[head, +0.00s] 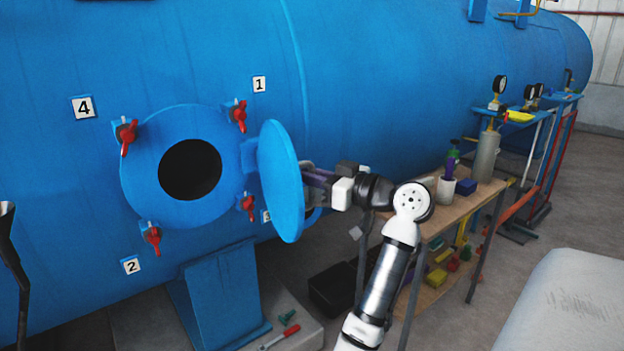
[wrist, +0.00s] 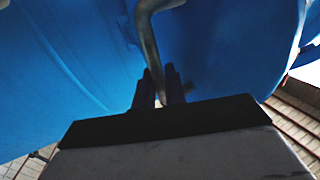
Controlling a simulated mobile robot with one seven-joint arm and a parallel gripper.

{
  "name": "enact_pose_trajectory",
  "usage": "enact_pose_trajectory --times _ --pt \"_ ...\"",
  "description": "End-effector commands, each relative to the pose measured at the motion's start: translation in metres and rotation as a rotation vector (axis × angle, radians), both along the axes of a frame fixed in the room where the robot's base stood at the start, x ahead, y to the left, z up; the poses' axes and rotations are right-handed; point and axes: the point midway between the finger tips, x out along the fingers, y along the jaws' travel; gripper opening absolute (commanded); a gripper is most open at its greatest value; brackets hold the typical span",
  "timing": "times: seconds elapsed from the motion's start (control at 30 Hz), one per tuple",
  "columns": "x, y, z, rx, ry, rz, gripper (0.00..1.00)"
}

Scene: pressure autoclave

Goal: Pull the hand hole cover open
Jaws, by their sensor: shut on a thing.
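The round blue hand hole cover (head: 281,180) stands swung out from the tank on its right-hand hinge, seen nearly edge-on in the head view. The dark round hand hole (head: 190,170) is uncovered inside its blue flange (head: 143,180). My gripper (head: 314,178) is on the right side of the cover, at its outer face. In the wrist view my gripper (wrist: 164,88) is shut on the grey curved handle (wrist: 149,40) of the cover, with blue surface behind it. The head view hides the handle mostly behind the cover and gripper.
Several red-handled clamps (head: 127,135) stand around the flange, turned outward. A blue support foot (head: 222,290) stands below the hole, with tools on the floor. A pale surface (head: 570,305) is at lower right.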

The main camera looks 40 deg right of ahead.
Motion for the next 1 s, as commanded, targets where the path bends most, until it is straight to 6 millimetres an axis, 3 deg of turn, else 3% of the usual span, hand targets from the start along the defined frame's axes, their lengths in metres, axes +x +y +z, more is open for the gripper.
enact_pose_trajectory --times 0.67,0.7,0.8,1.0 --pt "0.0012 -0.0005 -0.0004 0.001 0.001 -0.001 0.0" --pt "0.0012 -0.0005 -0.0005 0.001 0.001 -0.001 0.18" --pt "0.0011 -0.0004 -0.0004 0.001 0.001 -0.001 0.3" --pt "0.0011 -0.0002 -0.0003 0.0 0.001 0.0 0.3"
